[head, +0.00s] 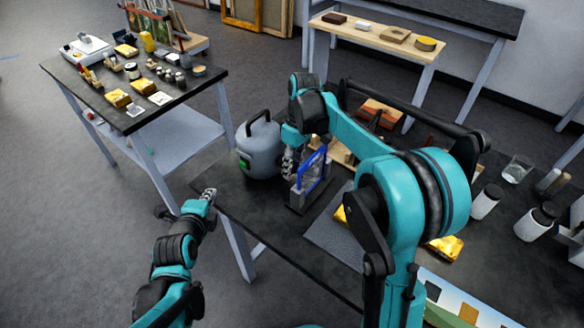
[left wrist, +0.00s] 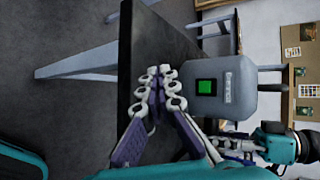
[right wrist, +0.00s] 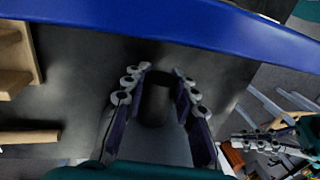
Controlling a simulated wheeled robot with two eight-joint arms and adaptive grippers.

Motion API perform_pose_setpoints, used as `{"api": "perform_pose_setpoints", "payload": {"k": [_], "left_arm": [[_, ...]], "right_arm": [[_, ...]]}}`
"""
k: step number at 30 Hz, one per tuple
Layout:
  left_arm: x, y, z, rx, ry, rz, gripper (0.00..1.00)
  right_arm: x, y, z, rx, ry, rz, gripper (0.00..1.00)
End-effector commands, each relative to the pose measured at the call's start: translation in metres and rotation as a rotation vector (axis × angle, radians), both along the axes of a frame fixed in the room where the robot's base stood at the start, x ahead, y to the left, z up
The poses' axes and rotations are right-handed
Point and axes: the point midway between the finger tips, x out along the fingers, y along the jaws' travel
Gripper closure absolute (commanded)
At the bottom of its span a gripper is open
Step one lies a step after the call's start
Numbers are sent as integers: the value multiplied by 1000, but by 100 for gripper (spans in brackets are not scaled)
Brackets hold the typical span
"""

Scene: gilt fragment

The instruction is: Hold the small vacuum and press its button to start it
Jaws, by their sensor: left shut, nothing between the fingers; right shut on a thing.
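The small vacuum (head: 260,158) is a grey rounded canister with a black handle on top, upright near the table's left edge. Its green button (left wrist: 205,87) faces my left gripper. My left gripper (head: 209,194) is shut and empty, off the table's edge, short of the button; in the left wrist view its fingertips (left wrist: 160,78) are left of the button. My right gripper (head: 288,165) points down at the vacuum's right side. In the right wrist view its fingers (right wrist: 158,75) are shut on a grey and dark part, seemingly of the vacuum; the exact contact is partly hidden.
A blue frame (head: 312,172) stands close beside my right gripper. White jars (head: 486,202), a glass (head: 516,170) and gold pieces (head: 445,248) lie to the right on the dark table. A side table (head: 140,120) with small items stands at the left, with open floor between.

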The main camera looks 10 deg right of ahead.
Motion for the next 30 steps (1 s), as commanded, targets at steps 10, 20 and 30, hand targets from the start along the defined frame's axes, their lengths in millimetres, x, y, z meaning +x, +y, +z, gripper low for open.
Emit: {"api": "perform_pose_setpoints", "payload": {"k": [10,20,30], "left_arm": [[5,-15,15,159,-113,-56,100],[35,-52,15,156,-112,-56,100],[53,-74,15,153,-111,-53,100]], "right_arm": [[0,0,0,0,0,-1,100],[0,0,0,0,0,-1,100],[0,0,0,0,0,-1,100]]}}
